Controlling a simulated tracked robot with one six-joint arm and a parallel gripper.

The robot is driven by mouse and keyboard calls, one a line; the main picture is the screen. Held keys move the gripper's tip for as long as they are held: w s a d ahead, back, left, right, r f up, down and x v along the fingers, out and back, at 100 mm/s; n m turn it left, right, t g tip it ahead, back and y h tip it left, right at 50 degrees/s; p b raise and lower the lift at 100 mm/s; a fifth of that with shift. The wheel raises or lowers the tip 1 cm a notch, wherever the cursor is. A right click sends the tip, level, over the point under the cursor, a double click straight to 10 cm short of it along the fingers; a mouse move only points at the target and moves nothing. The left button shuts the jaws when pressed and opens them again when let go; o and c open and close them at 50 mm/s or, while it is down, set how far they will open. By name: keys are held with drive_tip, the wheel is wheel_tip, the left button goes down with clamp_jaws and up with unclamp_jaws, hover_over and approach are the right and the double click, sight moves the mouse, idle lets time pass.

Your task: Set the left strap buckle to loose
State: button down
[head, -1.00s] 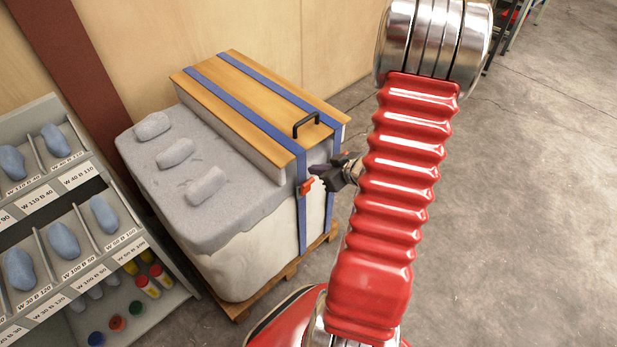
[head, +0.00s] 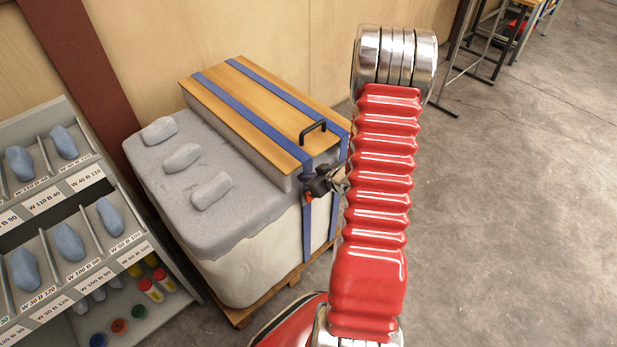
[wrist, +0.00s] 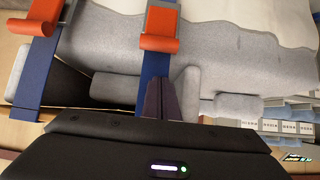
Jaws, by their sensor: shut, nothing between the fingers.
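The left strap is a blue band (head: 262,130) running over the wooden lid (head: 240,95) and down the front of the block. Its orange-red buckle (head: 308,197) is mostly hidden behind my gripper (head: 318,188) in the head view. In the wrist view this buckle (wrist: 160,28) shows clearly on its strap, with its flap at the end facing my fingers. My gripper (wrist: 172,98) is shut and empty, over the strap and a short way from the buckle. I cannot tell whether it touches the strap. The other strap's buckle (wrist: 32,16) is at the left.
A black handle (head: 313,130) sticks up from the lid close to my gripper. Grey pillow-shaped lumps (head: 183,157) lie on the block, which stands on a pallet (head: 270,298). A labelled rack (head: 90,235) with blue lumps stands at the left. The floor (head: 520,220) at the right is clear.

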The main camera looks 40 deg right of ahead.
drive_tip(key=shift+s+f, duration=0.45)
drive_tip(key=shift+s, duration=0.3)
drive_tip(key=shift+s+f, duration=0.45)
drive_tip(key=shift+s, duration=0.3)
